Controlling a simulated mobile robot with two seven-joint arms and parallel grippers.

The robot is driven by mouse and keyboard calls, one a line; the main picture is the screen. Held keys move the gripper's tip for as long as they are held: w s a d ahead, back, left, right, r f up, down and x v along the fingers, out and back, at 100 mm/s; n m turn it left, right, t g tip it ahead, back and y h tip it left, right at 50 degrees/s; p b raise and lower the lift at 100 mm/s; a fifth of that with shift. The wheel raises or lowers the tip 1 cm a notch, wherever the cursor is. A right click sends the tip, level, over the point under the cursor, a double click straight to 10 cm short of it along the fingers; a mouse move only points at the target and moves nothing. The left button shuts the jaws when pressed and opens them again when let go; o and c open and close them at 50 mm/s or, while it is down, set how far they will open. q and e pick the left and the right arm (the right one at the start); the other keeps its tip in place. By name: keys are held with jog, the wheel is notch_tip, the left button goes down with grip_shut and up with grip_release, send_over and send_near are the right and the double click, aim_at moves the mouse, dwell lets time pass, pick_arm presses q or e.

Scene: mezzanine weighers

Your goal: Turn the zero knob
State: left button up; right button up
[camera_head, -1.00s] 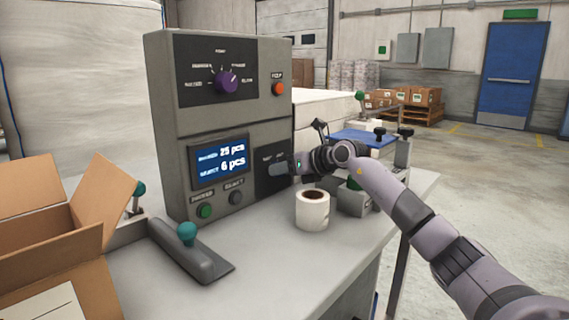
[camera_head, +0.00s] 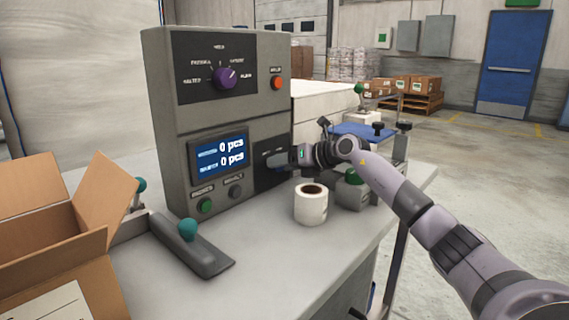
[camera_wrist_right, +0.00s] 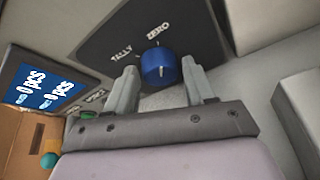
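The blue zero knob (camera_wrist_right: 159,67) sits on a dark plate (camera_wrist_right: 140,35) lettered TALLY and ZERO. It has a white mark on its face. My right gripper (camera_wrist_right: 160,72) has a finger close on each side of the knob and appears shut on it. In the head view my right gripper (camera_head: 285,160) reaches the plate at the lower right of the grey weigher's front and hides the knob. The display (camera_head: 219,158) reads 0 pcs on both lines. My left gripper is in neither view.
A purple dial (camera_head: 224,77), an orange button (camera_head: 277,83) and green and dark buttons are on the weigher. A teal-knobbed lever (camera_head: 188,231) and an open carton (camera_head: 50,235) are at the left.

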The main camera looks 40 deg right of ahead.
jog(key=shift+o, duration=0.5)
jog(key=b+v, duration=0.1)
jog(key=v, duration=0.6)
jog(key=shift+s, duration=0.1)
dwell(0.4)
